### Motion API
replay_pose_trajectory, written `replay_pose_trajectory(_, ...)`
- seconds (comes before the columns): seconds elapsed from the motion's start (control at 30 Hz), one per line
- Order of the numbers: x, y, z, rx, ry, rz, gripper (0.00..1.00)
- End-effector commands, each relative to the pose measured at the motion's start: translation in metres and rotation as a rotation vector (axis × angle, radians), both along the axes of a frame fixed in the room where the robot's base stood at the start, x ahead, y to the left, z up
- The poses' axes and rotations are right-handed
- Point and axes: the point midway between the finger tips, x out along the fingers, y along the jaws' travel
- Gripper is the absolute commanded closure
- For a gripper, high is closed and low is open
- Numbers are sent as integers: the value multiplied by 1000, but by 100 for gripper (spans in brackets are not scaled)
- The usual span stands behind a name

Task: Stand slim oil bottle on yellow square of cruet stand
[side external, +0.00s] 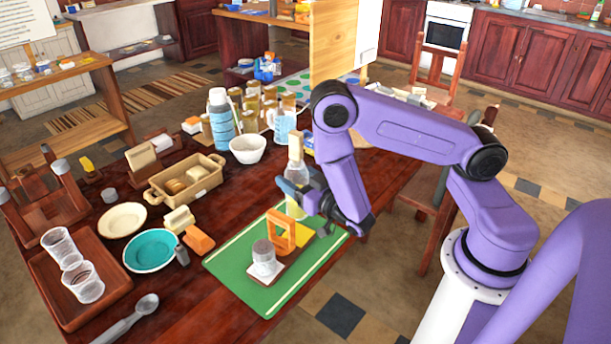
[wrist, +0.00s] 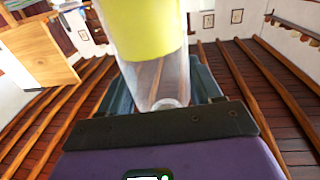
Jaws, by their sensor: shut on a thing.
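The slim oil bottle (side external: 296,176) is upright, clear, with yellow-green oil low down and a pale tan top. My gripper (side external: 298,193) is shut on its middle. The bottle also fills the upper middle of the wrist view (wrist: 150,40). The cruet stand has an orange handle (side external: 281,231), a yellow square (side external: 304,237) behind and right of it, and a grey-lidded jar (side external: 264,259) at its front. The bottle's base shows just above and behind the yellow square in the side view; I cannot tell the exact gap. The handle partly hides the square.
The stand is on a green mat (side external: 228,267) near the table's right edge. To its left are an orange block (side external: 198,240), a teal bowl (side external: 150,250) and a tan basket (side external: 186,182). A white bowl (side external: 249,149) and several bottles stand behind.

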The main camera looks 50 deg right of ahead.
Motion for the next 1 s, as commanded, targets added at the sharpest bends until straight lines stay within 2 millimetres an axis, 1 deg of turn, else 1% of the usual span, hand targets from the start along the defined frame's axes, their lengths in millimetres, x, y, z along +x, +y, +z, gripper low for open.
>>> replay_pose_trajectory(0.37,0,0,0,1,0,0,72)
replay_pose_trajectory(0.57,0,0,-12,-1,1,-1,72)
replay_pose_trajectory(1.0,0,0,-49,0,0,-2,72)
